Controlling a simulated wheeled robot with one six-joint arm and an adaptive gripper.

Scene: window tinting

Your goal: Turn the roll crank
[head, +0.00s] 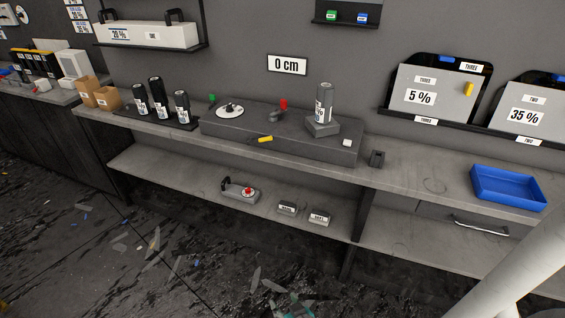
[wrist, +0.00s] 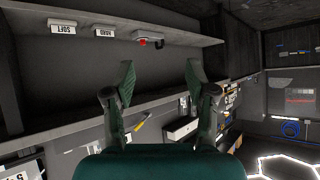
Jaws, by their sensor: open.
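A dark grey machine block (head: 235,129) lies on the workbench. A small crank with a red knob (head: 283,104) stands up from its top, near the middle of its back edge. A white disc with a black handle (head: 230,111) sits to its left. A grey labelled roll (head: 324,103) stands upright on a raised block to its right. My gripper (wrist: 160,75) shows only in the wrist view, with its two fingers spread and nothing between them. It is apart from the crank, which I cannot make out in the wrist view.
A yellow tool (head: 265,139) lies on the block's front edge. Several dark rolls stand at left; a blue tray (head: 508,186) is at right. The lower shelf (head: 180,179) holds a red-buttoned device (head: 241,190) and two labelled boxes. Scraps litter the floor.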

